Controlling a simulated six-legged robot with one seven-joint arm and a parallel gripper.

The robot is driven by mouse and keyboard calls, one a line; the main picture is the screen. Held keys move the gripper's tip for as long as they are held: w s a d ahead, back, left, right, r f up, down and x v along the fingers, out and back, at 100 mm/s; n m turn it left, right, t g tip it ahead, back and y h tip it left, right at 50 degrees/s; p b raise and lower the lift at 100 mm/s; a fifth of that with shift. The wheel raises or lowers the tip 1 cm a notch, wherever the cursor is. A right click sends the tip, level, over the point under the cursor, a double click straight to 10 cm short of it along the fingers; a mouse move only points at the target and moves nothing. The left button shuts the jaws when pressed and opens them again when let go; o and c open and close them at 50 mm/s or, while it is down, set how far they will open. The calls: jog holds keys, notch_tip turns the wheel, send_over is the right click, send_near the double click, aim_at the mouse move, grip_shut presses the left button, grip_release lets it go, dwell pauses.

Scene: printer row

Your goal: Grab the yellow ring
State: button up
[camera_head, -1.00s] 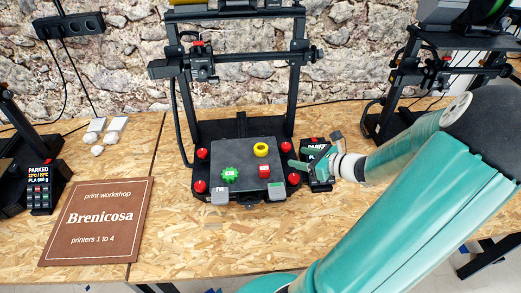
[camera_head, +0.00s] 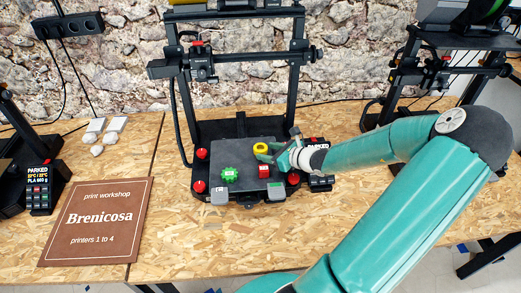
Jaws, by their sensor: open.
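The yellow ring (camera_head: 260,148) lies on the dark print bed (camera_head: 240,155) of the middle printer, towards its right rear. My gripper (camera_head: 268,152) reaches in from the right over the bed, with its fingertips at the ring's right side. The jaws are open. One finger shows just in front of the ring, and I cannot tell whether it touches. A red cube (camera_head: 264,171) sits on the bed just in front of the ring. A green gear (camera_head: 229,174) lies to the left.
The printer's upright frame (camera_head: 295,75) stands behind the bed. Red corner knobs (camera_head: 199,186) flank the bed. A small control box (camera_head: 318,181) is partly behind my arm on the right. A brown sign (camera_head: 97,222) lies at the left. The table front is clear.

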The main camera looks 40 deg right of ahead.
jog(key=shift+w, duration=0.1)
jog(key=shift+c, duration=0.2)
jog(key=c, duration=0.6)
jog(key=shift+r, duration=0.15)
